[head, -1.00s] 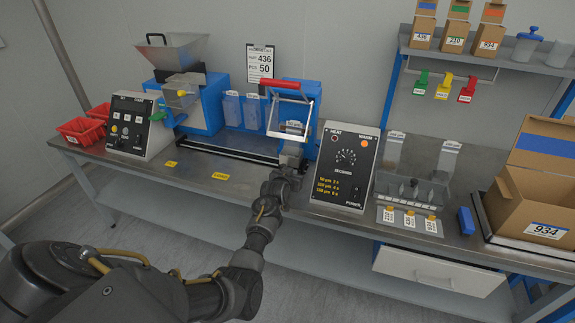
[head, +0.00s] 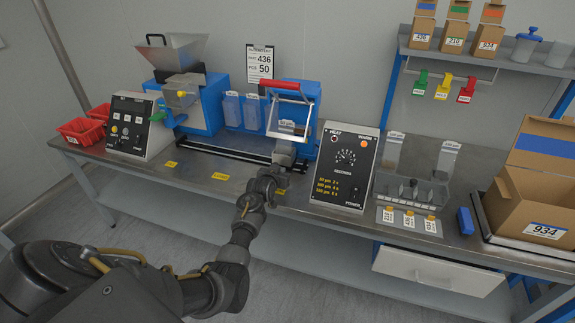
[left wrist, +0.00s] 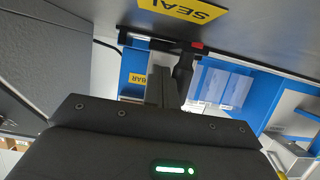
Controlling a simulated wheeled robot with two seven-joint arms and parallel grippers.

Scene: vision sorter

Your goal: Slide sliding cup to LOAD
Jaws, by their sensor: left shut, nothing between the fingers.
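A small grey block (head: 284,153) sits at the right end of the dark rails, under the front of the blue press; I take it for the sliding cup, but its shape is hard to make out. My left gripper (head: 272,176) is shut and empty, low in front of this block and beside the right-hand yellow label. That label reads SEAL in the left wrist view (left wrist: 185,9). A middle yellow label (head: 220,176), too small to read surely, lies farther left on the bench edge. The shut fingers (left wrist: 160,86) point toward the blue machine. My right gripper is not in view.
The dark rails (head: 230,150) run left along the bench toward the blue hopper machine (head: 202,112). A black heat timer box (head: 345,168) stands close right of my gripper. The press has a raised red handle (head: 280,84). The bench front left of my gripper is clear.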

